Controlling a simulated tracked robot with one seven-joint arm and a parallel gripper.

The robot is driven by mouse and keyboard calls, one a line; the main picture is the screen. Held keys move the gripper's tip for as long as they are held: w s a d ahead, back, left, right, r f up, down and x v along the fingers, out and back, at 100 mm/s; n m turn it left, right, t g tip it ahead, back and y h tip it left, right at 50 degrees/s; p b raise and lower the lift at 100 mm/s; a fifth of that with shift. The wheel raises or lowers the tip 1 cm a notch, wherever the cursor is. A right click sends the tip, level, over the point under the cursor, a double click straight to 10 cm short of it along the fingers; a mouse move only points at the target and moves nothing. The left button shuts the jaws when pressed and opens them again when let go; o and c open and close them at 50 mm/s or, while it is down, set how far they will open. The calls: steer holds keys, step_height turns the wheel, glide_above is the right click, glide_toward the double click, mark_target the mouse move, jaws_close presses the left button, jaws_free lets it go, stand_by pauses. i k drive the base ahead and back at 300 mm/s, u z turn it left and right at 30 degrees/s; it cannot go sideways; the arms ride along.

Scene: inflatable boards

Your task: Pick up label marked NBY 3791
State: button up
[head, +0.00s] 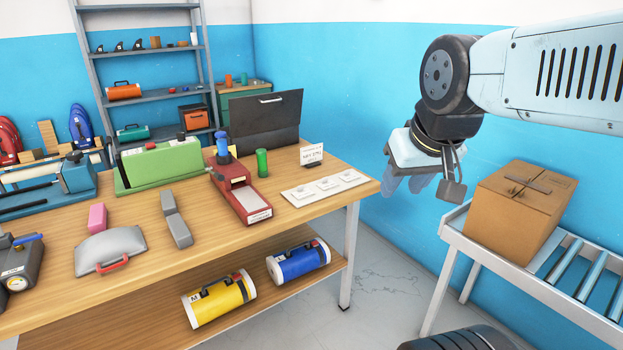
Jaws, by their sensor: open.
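A small white label card (312,154) stands upright near the back right of the wooden table. Its dark print looks like NBY 3791 but is too small to read surely. A flat white plate (297,194) with several small pale pieces lies in front of it at the table's right end. My gripper (405,183) hangs in the air right of the table, fingers down, clear of the card. It is open, with nothing seen between its fingers.
A red device (240,189) and a green cylinder (262,163) stand left of the card, with a dark upright panel (266,122) behind. A cardboard box (510,215) sits on a roller conveyor (548,268) at right. Floor space separates table and conveyor.

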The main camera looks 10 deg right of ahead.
mark_target(348, 177)
steer(key=u, duration=0.2)
steer(key=i, duration=1)
steer(key=z, duration=0.05)
